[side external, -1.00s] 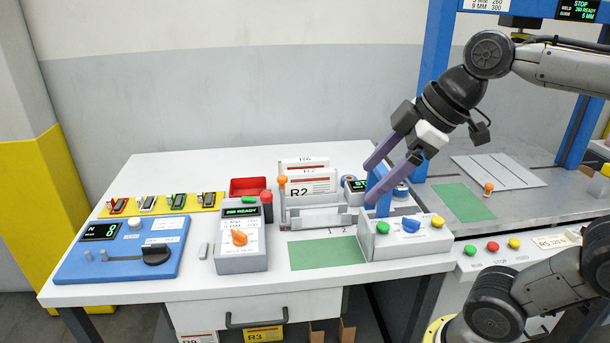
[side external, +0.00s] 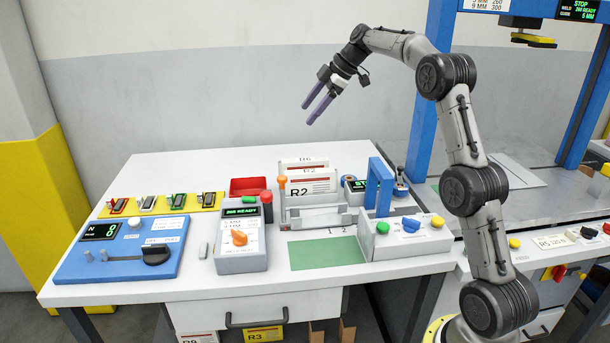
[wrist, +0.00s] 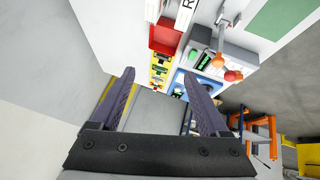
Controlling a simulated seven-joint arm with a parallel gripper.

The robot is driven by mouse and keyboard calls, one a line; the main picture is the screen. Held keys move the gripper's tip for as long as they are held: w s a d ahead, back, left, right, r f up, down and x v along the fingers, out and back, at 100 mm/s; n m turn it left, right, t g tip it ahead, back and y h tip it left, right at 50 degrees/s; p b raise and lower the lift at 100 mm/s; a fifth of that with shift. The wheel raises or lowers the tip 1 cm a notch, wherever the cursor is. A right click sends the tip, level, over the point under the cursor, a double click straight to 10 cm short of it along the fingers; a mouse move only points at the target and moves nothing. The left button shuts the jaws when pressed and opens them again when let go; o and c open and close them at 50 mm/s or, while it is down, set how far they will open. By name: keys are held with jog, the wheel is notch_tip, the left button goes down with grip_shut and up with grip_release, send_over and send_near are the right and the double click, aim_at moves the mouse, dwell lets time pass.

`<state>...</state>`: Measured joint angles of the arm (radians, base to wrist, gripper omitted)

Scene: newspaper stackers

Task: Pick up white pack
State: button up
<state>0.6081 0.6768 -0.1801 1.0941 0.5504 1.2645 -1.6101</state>
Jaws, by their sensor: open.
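Several small dark-topped packs sit in a row on a yellow strip (side external: 182,204) at the left of the table; the second from the left has a white base (side external: 147,203). White boxes marked R2 (side external: 312,186) and R6 (side external: 303,162) stand upright at the back middle. I cannot tell for sure which is the white pack. My gripper (side external: 306,115), with purple fingers, is open and empty, high above the back of the table. In the wrist view the fingers (wrist: 159,73) are apart, with the yellow strip (wrist: 160,70) beyond them.
A red tray (side external: 248,187), a grey control box (side external: 240,240) and a blue panel (side external: 120,262) stand on the white table. A blue arch (side external: 380,183) rises by the button box at right. A green mat (side external: 325,253) lies bare at the front.

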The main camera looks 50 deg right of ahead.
jog(key=m, duration=0.2)
send_near(306, 160)
jog(key=shift+g, duration=0.4)
jog(key=x, duration=0.4)
jog(key=shift+a, duration=0.15)
jog(key=shift+w+d+x, duration=0.1)
jog(key=shift+w+x, duration=0.1)
jog(key=shift+x, duration=1.45)
jog(key=shift+w+d+x, duration=0.15)
jog(key=shift+w+x, duration=0.05)
jog(key=shift+x, duration=1.4)
jog(key=shift+r, duration=0.15)
grip_shut()
jog(key=shift+r, duration=0.1)
